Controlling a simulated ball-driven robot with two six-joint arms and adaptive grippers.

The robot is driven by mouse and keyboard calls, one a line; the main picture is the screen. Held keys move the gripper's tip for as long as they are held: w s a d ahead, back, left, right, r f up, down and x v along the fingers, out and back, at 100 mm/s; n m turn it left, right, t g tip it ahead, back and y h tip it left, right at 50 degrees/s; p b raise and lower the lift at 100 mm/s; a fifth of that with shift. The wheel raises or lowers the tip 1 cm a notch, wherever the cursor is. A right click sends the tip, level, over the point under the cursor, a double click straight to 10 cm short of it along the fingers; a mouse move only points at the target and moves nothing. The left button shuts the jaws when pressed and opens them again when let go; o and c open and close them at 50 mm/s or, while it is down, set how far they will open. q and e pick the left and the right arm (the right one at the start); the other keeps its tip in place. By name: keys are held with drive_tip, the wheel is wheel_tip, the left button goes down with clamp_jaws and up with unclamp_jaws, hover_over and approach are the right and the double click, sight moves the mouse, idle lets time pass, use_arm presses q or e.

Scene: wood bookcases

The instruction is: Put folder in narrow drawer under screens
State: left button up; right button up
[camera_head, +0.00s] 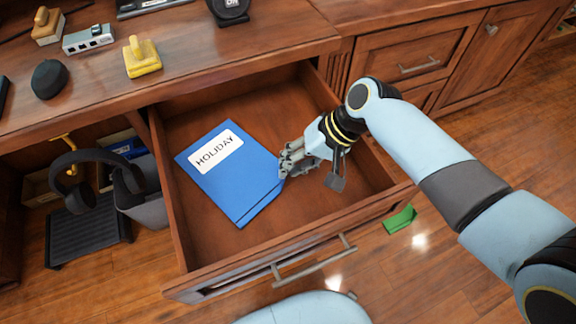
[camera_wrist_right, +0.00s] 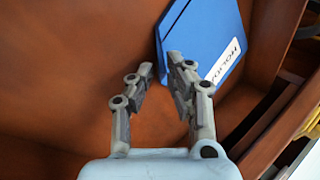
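A blue folder (camera_head: 232,178) with a white label reading HOLIDAY lies flat inside the pulled-out drawer (camera_head: 180,235), toward its left side. My right gripper (camera_head: 290,160) is inside the drawer at the folder's right edge. In the right wrist view the gripper (camera_wrist_right: 160,75) has its two fingers apart with nothing between them. The folder (camera_wrist_right: 205,40) shows there just beyond and beside the right-hand finger. I cannot tell whether that finger touches it. My left gripper does not show. The screens do not show clearly.
The desk top (camera_head: 215,60) above the drawer carries a yellow stamp (camera_head: 141,57), a black round object (camera_head: 49,77) and a grey hub (camera_head: 88,39). Headphones (camera_head: 95,175) hang below at left. A green item (camera_head: 399,219) lies on the floor right of the drawer.

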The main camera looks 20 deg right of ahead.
drive_tip(key=p+v, duration=0.2)
drive_tip(key=v, duration=0.8)
